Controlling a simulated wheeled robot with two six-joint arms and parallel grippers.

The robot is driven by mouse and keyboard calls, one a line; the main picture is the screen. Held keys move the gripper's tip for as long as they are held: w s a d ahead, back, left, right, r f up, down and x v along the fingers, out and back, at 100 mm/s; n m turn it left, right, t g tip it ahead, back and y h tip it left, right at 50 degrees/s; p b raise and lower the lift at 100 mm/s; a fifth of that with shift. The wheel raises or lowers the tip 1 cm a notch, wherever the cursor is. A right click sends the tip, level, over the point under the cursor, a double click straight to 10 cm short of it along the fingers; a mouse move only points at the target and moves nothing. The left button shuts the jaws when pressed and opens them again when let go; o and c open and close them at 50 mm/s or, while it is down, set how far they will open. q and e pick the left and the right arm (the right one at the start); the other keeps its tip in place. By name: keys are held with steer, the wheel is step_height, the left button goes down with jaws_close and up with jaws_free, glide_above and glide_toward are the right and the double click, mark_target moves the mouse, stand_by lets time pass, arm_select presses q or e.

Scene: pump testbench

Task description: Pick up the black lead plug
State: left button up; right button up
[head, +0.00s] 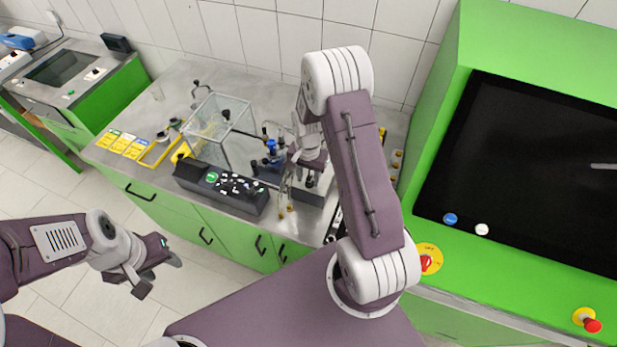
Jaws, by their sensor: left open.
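My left gripper (161,277) is open and empty over the floor at the lower left, well short of the bench. My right gripper (298,172) points down over the bench near the right end of the black console (190,171). My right arm comes over it from the right, and the fingers are too small to tell open from shut. Thin leads (283,203) hang by the bench's front edge below it. I cannot pick out the black lead plug with certainty among the small dark parts there.
A clear box (216,128) stands behind the console on the grey bench. Yellow cards (122,146) lie at its left. A green cabinet with a dark screen (540,165) and red stop buttons (592,325) fills the right. Floor is clear at the left.

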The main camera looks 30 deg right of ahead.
mark_target(309, 178)
steer(key=shift+w+f, duration=0.1)
steer(key=shift+f, duration=0.05)
steer(key=shift+s+d, duration=0.1)
steer(key=shift+s, duration=0.1)
jaws_close()
steer(key=shift+w+r+b, duration=0.15)
steer(key=shift+r+b, duration=0.2)
steer(key=shift+r, duration=0.25)
step_height(309, 178, up, 3)
steer(key=shift+r+b, duration=0.1)
steer(key=shift+b, duration=0.5)
steer(key=s+a+r+b, duration=0.1)
steer(key=s+r+b, duration=0.1)
steer(key=s+r, duration=0.4)
steer(key=s, duration=0.5)
steer(key=shift+s+a+r, duration=0.35)
steer(key=shift+s, duration=0.05)
